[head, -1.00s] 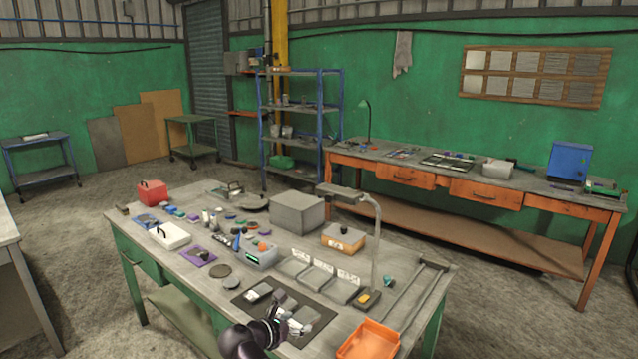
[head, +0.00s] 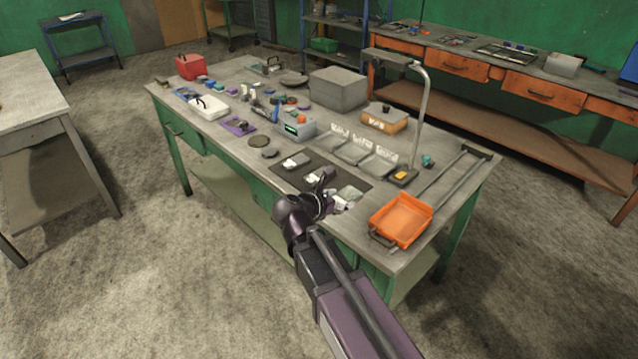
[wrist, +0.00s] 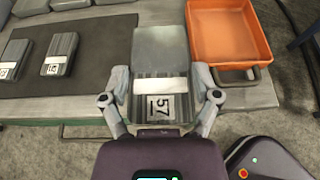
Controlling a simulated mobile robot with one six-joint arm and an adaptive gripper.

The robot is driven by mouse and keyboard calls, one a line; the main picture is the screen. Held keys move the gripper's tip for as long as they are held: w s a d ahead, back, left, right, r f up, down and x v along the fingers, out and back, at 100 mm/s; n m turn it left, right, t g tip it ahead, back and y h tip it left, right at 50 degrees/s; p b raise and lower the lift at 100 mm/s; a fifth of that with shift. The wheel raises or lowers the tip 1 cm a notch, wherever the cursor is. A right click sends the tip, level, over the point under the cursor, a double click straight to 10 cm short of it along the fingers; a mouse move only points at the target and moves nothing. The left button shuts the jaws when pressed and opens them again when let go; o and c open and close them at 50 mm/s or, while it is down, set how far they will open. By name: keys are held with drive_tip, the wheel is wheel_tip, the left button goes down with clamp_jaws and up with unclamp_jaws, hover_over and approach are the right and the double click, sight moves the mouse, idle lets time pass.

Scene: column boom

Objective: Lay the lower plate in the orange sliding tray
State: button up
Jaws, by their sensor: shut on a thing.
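My gripper (wrist: 161,98) is shut on a grey plate (wrist: 160,50) with a ribbed dark part and a white label reading 57. In the head view the held plate (head: 350,193) is over the front right edge of the dark mat (head: 361,180). I cannot tell its exact height. The orange sliding tray (wrist: 230,35) is just right of the plate and looks empty. In the head view the tray (head: 400,220) is at the bench's front right corner. Two labelled dark pieces, one near (wrist: 60,54) and one farther left (wrist: 14,60), lie on the mat.
Two rails (head: 452,170) run back from the tray. Small parts crowd the bench's left half. The tray's handle (wrist: 232,77) faces the front edge.

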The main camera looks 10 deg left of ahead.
drive_tip(key=shift+w+d+f+b, duration=0.15)
drive_tip(key=shift+d+f+b, duration=0.1)
drive_tip(key=shift+f+b, duration=0.45)
drive_tip(key=shift+w+d+f+b, duration=0.15)
drive_tip(key=shift+d+f+b, duration=0.15)
drive_tip(key=shift+f+b, duration=0.35)
drive_tip(key=shift+w+d+f+b, duration=0.2)
drive_tip(key=shift+f+b, duration=0.25)
drive_tip(key=shift+f, duration=0.45)
drive_tip(key=b, duration=0.1)
hover_over(335, 185)
drive_tip(key=s, duration=0.3)
drive_tip(key=shift+w+f, duration=0.1)
drive_tip(key=shift+f, duration=0.65)
drive_tip(key=shift+f+b, duration=1.75)
drive_tip(key=shift+b, duration=0.25)
drive_tip(key=shift+f, duration=0.1)
drive_tip(key=o, duration=1.1)
drive_tip(key=shift+o, duration=0.2)
